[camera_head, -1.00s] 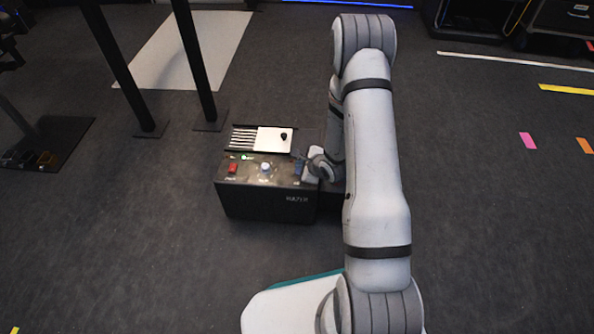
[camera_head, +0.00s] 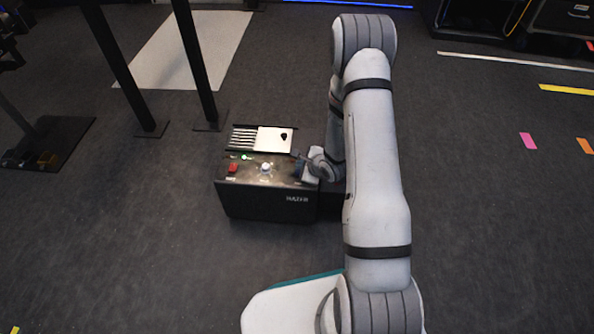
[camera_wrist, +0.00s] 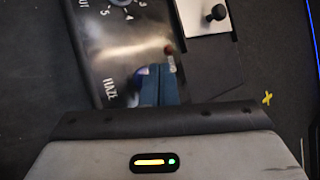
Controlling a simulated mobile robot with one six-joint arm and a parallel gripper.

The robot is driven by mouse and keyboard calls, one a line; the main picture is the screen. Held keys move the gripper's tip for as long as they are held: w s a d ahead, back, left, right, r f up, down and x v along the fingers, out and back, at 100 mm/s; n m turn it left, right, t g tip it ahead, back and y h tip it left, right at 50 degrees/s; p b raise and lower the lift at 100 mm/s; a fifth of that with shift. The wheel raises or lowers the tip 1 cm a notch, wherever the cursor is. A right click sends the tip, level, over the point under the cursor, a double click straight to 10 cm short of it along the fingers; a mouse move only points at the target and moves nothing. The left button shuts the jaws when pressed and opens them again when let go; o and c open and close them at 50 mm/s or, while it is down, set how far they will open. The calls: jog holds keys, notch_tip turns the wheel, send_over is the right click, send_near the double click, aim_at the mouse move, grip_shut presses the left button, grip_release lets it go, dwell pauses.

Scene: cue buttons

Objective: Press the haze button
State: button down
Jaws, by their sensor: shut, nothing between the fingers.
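A black control box (camera_head: 265,205) stands on the floor with a red button (camera_head: 233,168), a pale round knob (camera_head: 265,167) and a small green light (camera_head: 246,157) on its top panel. In the wrist view, the HAZE label (camera_wrist: 111,92) is printed on the shiny panel. A dark blue rounded button (camera_wrist: 139,76) lies beside that label, partly hidden by my fingers. My gripper (camera_wrist: 160,72) is shut and empty, its blue fingertips over or beside this button; I cannot tell whether they touch. In the head view, my gripper (camera_head: 299,158) is at the box's right end.
A slider panel with a white plate and a black stick (camera_head: 284,136) adjoins the box's far side. Two black posts (camera_head: 196,80) stand behind to the left. A numbered dial (camera_wrist: 120,4) shows at the wrist view's top. Open grey floor surrounds the box.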

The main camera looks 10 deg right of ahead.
jog(key=shift+f, duration=0.1)
jog(key=shift+s+f, duration=0.1)
jog(key=shift+f, duration=0.2)
jog(key=shift+f, duration=0.45)
dwell(0.8)
jog(key=shift+r+p, duration=0.75)
jog(key=shift+r, duration=0.15)
notch_tip(320, 180, up, 5)
jog(key=p, duration=0.5)
dwell(0.5)
